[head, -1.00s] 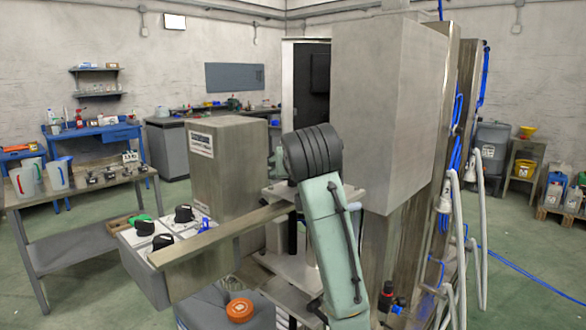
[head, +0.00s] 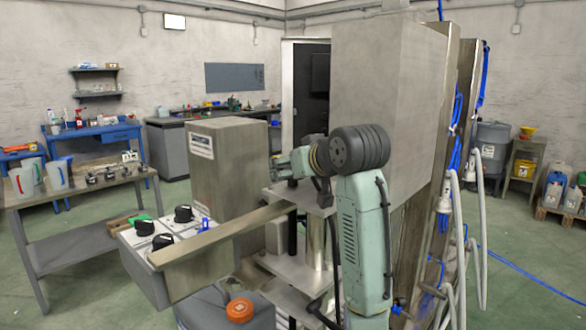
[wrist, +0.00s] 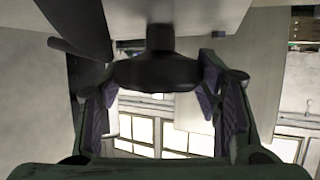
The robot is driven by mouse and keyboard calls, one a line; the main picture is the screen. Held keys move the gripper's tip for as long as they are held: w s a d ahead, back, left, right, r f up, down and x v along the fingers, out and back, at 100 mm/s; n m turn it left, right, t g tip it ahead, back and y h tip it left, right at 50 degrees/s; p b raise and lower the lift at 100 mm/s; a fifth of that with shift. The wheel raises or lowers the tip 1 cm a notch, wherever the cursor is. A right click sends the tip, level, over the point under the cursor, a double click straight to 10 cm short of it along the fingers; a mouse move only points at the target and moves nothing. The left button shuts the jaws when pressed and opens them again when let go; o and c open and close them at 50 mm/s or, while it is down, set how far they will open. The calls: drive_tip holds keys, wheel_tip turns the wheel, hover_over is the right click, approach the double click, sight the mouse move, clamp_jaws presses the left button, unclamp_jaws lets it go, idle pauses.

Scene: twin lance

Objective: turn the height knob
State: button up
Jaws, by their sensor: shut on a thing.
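A dark, round knob (wrist: 155,74) on a short dark stem shows in the wrist view, under a pale surface. I take it for the height knob; no label on it can be read. My gripper (wrist: 158,84) has its two purple-padded fingers on either side of this knob, shut on it. In the head view my wrist reaches left beside the tall metal column, and the gripped knob cannot be made out there.
A control box (head: 145,275) with several black knobs stands at the left, behind a long metal bar (head: 222,240). A large grey metal housing (head: 385,110) stands close behind my arm. An orange round cap (head: 239,310) lies low in front.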

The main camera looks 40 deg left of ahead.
drive_tip(key=n+g, duration=0.2)
drive_tip(key=n+g+y, duration=0.1)
drive_tip(key=n+g, duration=0.1)
drive_tip(key=g, duration=0.1)
drive_tip(key=n+g, duration=0.2)
drive_tip(key=shift+w, duration=0.25)
drive_tip(key=n+g+h, duration=0.1)
drive_tip(key=n+g, duration=0.4)
drive_tip(key=shift+r+g, duration=0.1)
drive_tip(key=shift+g, duration=0.2)
drive_tip(key=shift+a+n+g+h, duration=0.15)
drive_tip(key=shift+n+g+h, duration=0.5)
drive_tip(key=shift+n, duration=0.25)
drive_tip(key=shift+n+g+h, duration=0.25)
drive_tip(key=shift+n+g, duration=0.25)
drive_tip(key=shift+g, duration=0.15)
drive_tip(key=o, duration=1.2)
drive_tip(key=shift+c, duration=0.2)
drive_tip(key=shift+a+m+t, duration=0.15)
drive_tip(key=shift+m+t, duration=0.15)
drive_tip(key=shift+t, duration=0.1)
